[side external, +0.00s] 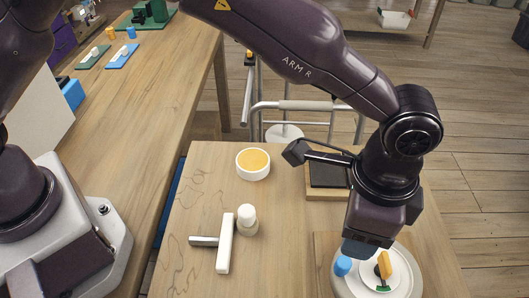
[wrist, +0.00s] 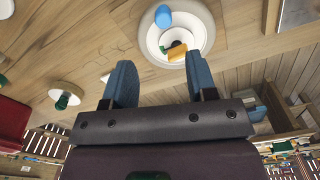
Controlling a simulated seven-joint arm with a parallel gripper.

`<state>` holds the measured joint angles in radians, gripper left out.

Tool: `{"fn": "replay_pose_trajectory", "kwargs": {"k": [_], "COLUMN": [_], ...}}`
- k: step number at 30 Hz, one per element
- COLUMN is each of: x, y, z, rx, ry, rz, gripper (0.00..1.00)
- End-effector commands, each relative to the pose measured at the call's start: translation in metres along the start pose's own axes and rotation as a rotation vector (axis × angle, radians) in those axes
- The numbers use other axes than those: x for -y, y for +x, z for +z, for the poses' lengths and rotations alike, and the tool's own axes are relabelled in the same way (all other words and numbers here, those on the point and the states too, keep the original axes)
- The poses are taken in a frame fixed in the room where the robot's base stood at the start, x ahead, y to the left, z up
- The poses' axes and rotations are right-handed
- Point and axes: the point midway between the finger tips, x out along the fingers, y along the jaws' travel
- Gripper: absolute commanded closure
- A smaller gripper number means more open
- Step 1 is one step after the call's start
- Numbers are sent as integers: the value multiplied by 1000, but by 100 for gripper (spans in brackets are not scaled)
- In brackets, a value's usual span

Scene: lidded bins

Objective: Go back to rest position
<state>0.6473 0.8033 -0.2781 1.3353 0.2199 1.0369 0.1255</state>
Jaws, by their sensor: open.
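My gripper (side external: 368,246) hangs over the right front of the table, above a round white dish (side external: 408,280). In the wrist view my gripper (wrist: 161,58) has its two blue fingers wide apart, with nothing seen between them. An orange-yellow block (side external: 384,264) and a small green piece (side external: 383,288) lie in the dish. A blue cylinder (side external: 342,265) is at the dish's left edge. The wrist view also shows the dish (wrist: 206,33), the orange block (wrist: 177,52) beyond the fingertips, and the blue cylinder (wrist: 163,15). The gap between gripper and dish is hard to judge.
A white bowl with yellow inside (side external: 253,164), a white bottle-like piece (side external: 247,220) and a white T-shaped piece (side external: 225,243) stand on the table. A dark tray (side external: 328,172) lies behind my gripper. A walker-like metal frame (side external: 300,105) stands beyond the table.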

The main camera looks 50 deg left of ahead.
Motion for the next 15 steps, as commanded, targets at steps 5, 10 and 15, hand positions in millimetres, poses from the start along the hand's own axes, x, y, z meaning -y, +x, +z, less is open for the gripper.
{"fn": "replay_pose_trajectory", "kwargs": {"k": [5,10,15], "x": [-1,26,50], "y": [0,-43,-87], "z": [40,98,169], "rx": [51,27,-30], "ry": [-61,-206,-394], "rz": [9,-24,-63], "gripper": [48,48,48]}}
